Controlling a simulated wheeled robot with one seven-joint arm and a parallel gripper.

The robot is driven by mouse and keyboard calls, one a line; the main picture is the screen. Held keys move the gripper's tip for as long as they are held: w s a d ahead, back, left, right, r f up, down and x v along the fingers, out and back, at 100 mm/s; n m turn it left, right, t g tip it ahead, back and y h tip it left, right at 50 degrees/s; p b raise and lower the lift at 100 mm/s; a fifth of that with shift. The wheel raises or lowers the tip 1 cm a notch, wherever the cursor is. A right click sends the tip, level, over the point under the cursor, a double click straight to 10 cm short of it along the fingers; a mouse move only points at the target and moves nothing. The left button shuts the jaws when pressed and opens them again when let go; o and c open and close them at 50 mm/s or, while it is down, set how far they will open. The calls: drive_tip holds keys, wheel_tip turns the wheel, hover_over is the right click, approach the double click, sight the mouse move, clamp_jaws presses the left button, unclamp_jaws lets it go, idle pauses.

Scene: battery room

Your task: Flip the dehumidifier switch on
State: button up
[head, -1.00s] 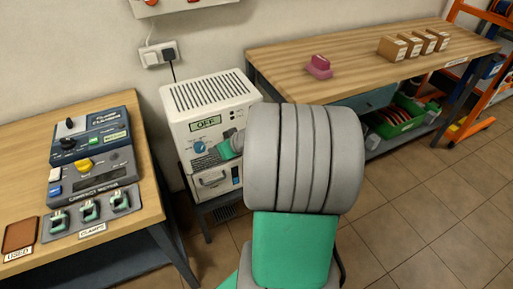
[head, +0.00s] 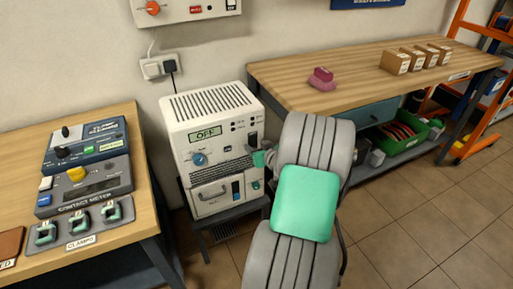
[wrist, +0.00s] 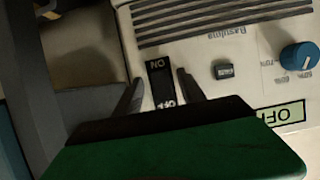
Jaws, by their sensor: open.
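The white dehumidifier (head: 212,108) stands on a low grey stand, and its display (head: 205,134) reads OFF. Its black rocker switch (wrist: 160,82) carries ON and OFF markings, upside down in the wrist view. In the head view the switch (head: 253,140) is at the right of the front panel. My gripper (wrist: 160,92) is open, one finger on each side of the switch in the wrist view. I cannot tell whether the fingers touch the panel. In the head view my gripper (head: 264,158) is at the panel's right edge, and my arm hides what is behind it.
A blue knob (head: 198,159) and a lower drawer are on the dehumidifier's front. A wooden bench (head: 120,115) with instruments stands at left. Another bench (head: 300,95) with a pink object and boxes is at right. Tiled floor is free at the lower right.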

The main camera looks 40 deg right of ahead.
clamp_jaws()
idle(0.3)
